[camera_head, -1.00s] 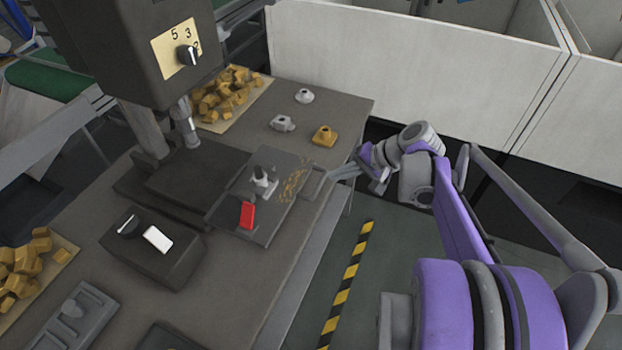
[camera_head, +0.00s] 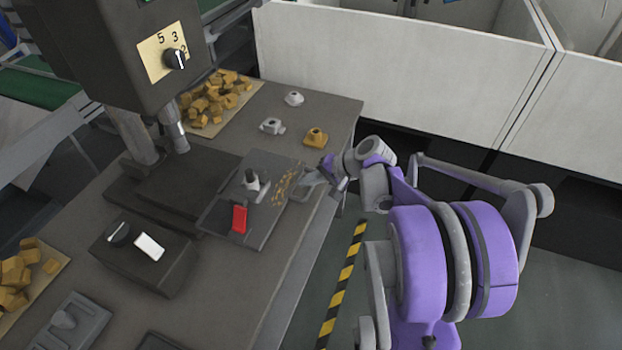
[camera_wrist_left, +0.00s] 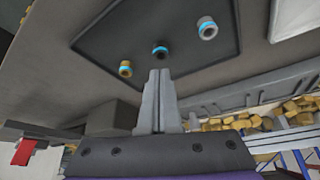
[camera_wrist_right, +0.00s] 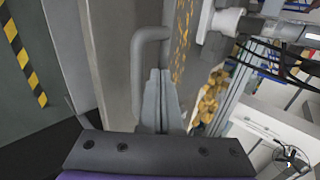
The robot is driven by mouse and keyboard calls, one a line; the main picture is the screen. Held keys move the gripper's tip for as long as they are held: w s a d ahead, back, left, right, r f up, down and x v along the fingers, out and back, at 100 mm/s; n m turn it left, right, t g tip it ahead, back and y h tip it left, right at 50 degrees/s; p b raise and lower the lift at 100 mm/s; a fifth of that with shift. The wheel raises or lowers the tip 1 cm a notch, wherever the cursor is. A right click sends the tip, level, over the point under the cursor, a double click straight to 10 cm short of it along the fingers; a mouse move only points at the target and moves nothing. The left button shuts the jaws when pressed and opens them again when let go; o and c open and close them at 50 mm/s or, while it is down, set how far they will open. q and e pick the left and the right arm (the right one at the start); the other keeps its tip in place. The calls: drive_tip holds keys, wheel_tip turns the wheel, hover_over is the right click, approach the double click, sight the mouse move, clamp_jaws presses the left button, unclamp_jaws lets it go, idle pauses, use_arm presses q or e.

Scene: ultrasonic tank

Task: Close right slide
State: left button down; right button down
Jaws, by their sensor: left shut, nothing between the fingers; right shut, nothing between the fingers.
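The right slide (camera_head: 265,228) is a dark flat plate on the machine table, carrying a grey fixture (camera_head: 252,180), a red clip (camera_head: 239,218) and brass-coloured chips (camera_head: 284,188). Its grey bar handle (camera_wrist_right: 137,85) shows in the right wrist view, at the slide's outer end. My right gripper (camera_head: 314,177) is shut and empty, with its fingertips close beside the handle; I cannot tell whether they touch. Its fingers also show in the right wrist view (camera_wrist_right: 160,78). My left gripper (camera_wrist_left: 160,76) is shut and empty, seen only in the left wrist view, below a dark panel with three small buttons (camera_wrist_left: 160,50).
The drill machine (camera_head: 130,50) stands over the table's left part. A control box (camera_head: 140,262) sits in front of it. Brass blocks (camera_head: 215,98) and several small parts (camera_head: 315,137) lie at the back. A striped floor line (camera_head: 342,285) runs beside the table.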

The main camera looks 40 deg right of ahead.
sight(240, 165)
drive_tip(key=w+a, duration=0.3)
drive_tip(key=w, duration=0.3)
drive_tip(key=w+a, duration=0.3)
drive_tip(key=w, duration=0.3)
drive_tip(key=w+a, duration=0.3)
drive_tip(key=w, duration=0.2)
drive_tip(key=shift+w+a, duration=0.15)
drive_tip(key=shift+w, duration=0.45)
use_arm(q)
drive_tip(key=shift+s, duration=0.1)
use_arm(e)
drive_tip(key=shift+a, duration=0.1)
use_arm(q)
drive_tip(key=shift+r, duration=0.1)
use_arm(e)
drive_tip(key=shift+r, duration=0.25)
